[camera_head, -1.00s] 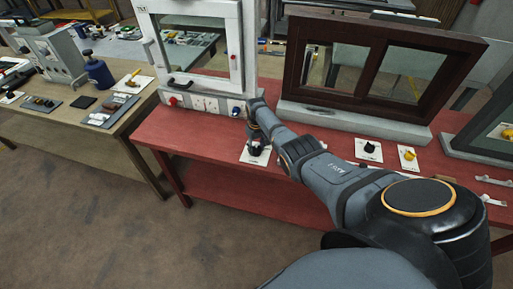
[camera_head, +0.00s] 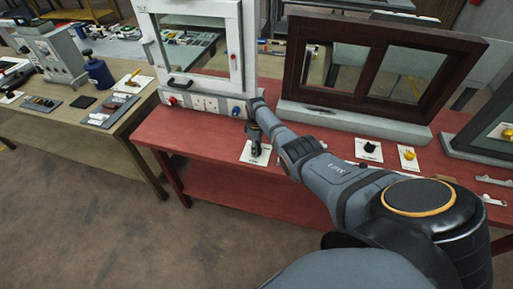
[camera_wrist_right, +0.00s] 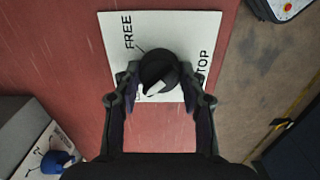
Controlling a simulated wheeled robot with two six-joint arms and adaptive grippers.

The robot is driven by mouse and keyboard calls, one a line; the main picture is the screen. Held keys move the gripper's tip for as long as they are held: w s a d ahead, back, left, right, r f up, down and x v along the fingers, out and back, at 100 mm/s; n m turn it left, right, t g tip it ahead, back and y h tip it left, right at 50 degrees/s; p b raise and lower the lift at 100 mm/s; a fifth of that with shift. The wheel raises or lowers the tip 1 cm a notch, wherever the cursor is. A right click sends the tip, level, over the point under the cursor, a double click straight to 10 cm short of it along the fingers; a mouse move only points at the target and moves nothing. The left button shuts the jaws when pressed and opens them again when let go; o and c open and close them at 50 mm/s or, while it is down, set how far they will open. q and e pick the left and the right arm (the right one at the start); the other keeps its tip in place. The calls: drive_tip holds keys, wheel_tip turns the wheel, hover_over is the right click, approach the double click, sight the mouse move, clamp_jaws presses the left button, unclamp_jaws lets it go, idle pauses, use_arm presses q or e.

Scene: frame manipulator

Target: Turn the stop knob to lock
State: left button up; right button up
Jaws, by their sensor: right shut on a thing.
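The stop knob (camera_wrist_right: 158,68) is black and round with a white mark on its top. It sits on a white plate (camera_wrist_right: 180,27) on the red bench. In the right wrist view, FREE reads at the plate's upper left and STOP at its right. Another label at the lower left is mostly hidden by a finger and the knob. My right gripper (camera_wrist_right: 158,80) is shut on the knob, a finger on each side. In the head view my right gripper (camera_head: 255,148) points down over the plate (camera_head: 246,154). My left gripper is not in view.
A white framed window panel (camera_head: 200,104) with a red knob and a blue knob (camera_head: 237,111) stands behind the gripper. A dark framed window (camera_head: 375,70) stands to the right. Plates with a black knob (camera_head: 371,149) and a yellow knob (camera_head: 409,153) lie right of my arm.

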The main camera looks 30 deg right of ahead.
drive_tip(key=shift+n, duration=0.3)
drive_tip(key=o, duration=1.1)
drive_tip(key=shift+o, duration=0.2)
wheel_tip(320, 180, up, 12)
